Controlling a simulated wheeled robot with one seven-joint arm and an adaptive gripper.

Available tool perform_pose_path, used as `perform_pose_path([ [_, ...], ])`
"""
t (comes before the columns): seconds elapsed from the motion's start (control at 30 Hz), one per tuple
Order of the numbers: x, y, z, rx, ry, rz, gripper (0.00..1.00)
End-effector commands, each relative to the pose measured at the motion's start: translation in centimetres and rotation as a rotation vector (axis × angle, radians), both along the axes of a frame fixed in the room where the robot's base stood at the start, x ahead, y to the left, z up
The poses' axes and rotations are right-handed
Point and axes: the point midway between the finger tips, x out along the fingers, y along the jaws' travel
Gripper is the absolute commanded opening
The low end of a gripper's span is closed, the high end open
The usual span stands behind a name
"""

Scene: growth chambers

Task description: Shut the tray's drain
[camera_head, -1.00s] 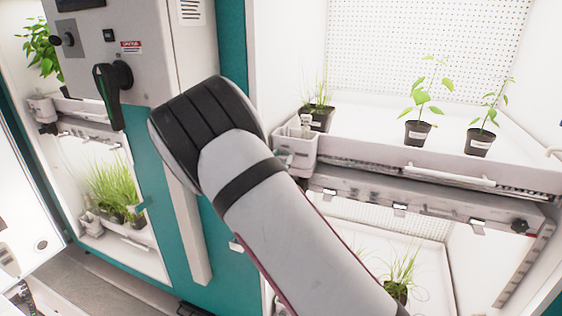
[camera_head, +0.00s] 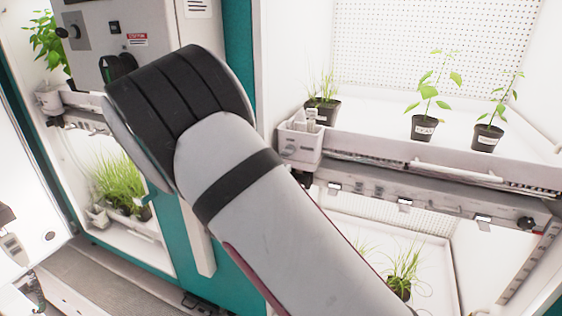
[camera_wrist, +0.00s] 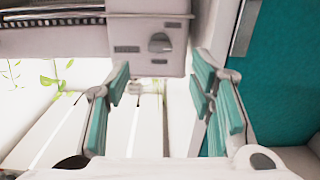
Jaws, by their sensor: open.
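In the wrist view my gripper (camera_wrist: 163,80) is open and empty, its teal-padded fingers spread apart. A white housing with a grey round knob (camera_wrist: 160,43) is ahead, seen above and between the fingertips. A small pale fitting (camera_wrist: 135,87) shows under the housing, near the left finger; I cannot tell if it is the drain or how it is set. A white tray edge with a dark strip (camera_wrist: 50,17) runs to the left. In the head view my gripper is out of sight; my arm covers the middle and part of the left chamber.
A teal panel (camera_wrist: 285,65) stands close to the right finger in the wrist view. In the head view, a right-hand tray (camera_head: 400,158) holds potted seedlings (camera_head: 424,127). A control cabinet (camera_head: 150,12) is behind my arm, and grass pots (camera_head: 122,185) stand in the lower left chamber.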

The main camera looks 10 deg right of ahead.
Motion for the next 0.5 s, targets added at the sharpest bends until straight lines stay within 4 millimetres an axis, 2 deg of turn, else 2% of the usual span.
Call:
perform_pose_path([
  [0.2,-1.9,1.3,0.0,0.000,0.000,-0.001,0.49],
  [0.5,-2.2,1.6,0.0,0.001,-0.001,-0.002,0.49],
])
